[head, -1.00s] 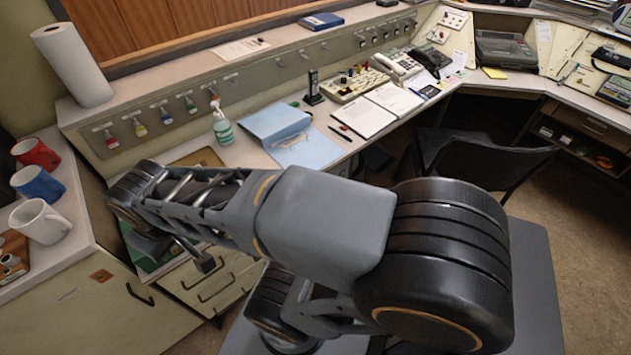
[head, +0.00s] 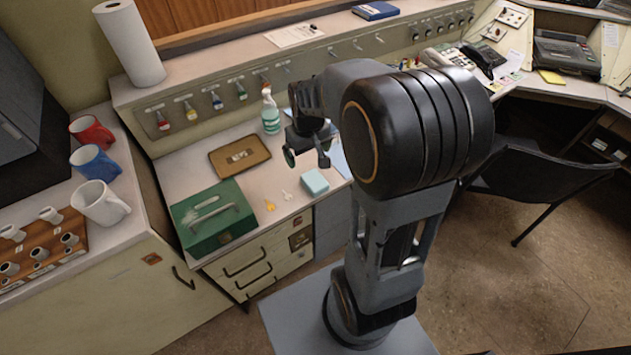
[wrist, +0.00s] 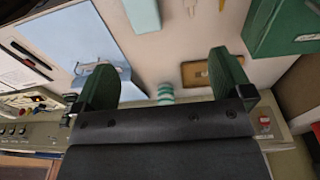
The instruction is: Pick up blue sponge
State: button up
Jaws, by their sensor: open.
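The blue sponge (head: 314,181) is a pale blue-green block lying flat on the counter near its front edge, right of the green box. It also shows at the top edge of the wrist view (wrist: 142,14), partly cut off. My gripper (head: 307,160) hangs above the counter, a little behind and above the sponge in the head view. Its two fingers are apart with nothing between them, as the wrist view also shows (wrist: 165,80). The sponge lies beyond the fingertips there, apart from them.
A green metal box (head: 213,215) and a brown tray (head: 240,156) stand left of the sponge. Small yellow and white items (head: 270,206) lie between box and sponge. A spray bottle (head: 270,112) stands at the back, close to my gripper. A blue folder (wrist: 85,50) lies beside the sponge.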

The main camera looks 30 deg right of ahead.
jog(key=w+d+f+g, duration=0.1)
jog(key=w+d+f, duration=0.3)
jog(key=f, duration=0.2)
send_over(315, 179)
jog(key=f, duration=0.7)
jog(key=shift+s+a, duration=0.25)
jog(key=shift+a, duration=0.05)
jog(key=shift+w+d+f+p, duration=0.1)
jog(key=shift+f+p, duration=0.2)
jog(key=shift+f, duration=1.35)
jog(key=shift+w+d+f+p, duration=0.1)
jog(key=shift+f+p, duration=0.15)
jog(key=shift+f, duration=1.35)
jog(key=c, duration=1.1)
jog(key=shift+o, duration=0.2)
jog(key=shift+r, duration=0.1)
